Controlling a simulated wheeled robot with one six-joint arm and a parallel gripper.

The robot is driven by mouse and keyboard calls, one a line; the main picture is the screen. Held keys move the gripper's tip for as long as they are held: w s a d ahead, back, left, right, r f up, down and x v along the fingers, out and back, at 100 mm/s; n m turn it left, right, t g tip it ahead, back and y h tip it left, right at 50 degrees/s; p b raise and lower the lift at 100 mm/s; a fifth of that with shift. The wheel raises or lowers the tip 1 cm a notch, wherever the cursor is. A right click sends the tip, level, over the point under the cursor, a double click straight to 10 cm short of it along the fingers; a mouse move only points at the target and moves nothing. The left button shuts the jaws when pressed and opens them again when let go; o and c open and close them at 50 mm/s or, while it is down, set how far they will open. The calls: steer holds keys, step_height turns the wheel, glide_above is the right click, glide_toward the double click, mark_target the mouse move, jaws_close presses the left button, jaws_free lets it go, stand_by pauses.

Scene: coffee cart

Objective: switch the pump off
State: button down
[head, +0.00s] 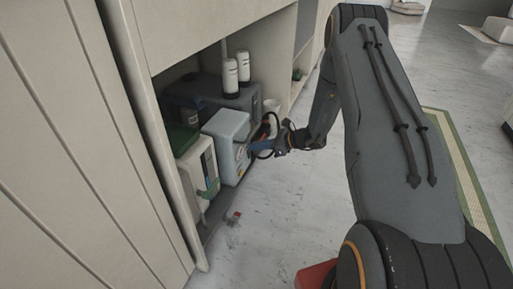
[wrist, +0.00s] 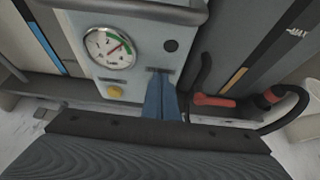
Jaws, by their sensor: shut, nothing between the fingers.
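The pump appears to be the light blue-grey box (head: 240,125) in the low cabinet bay. Its front panel (wrist: 137,58) fills the middle of the wrist view. My gripper (wrist: 160,76) is shut and empty. Its blue fingers point at a small dark fitting on the panel, right of the gauge and below the knob. Whether they touch it I cannot tell, and they partly hide that spot. In the head view my gripper (head: 250,147) is at the box's right front.
A red-handled lever (wrist: 213,100) and a black hose (wrist: 290,110) are close to the right of my fingers. Bottles (head: 231,76) stand on a dark box behind. A cream box (head: 196,168) is beside the blue-grey one. The floor (head: 285,200) in front is mostly clear.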

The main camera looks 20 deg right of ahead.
steer(key=shift+s+d, duration=0.1)
steer(key=p+v, duration=0.5)
steer(key=v, duration=0.8)
steer(key=shift+r, duration=0.45)
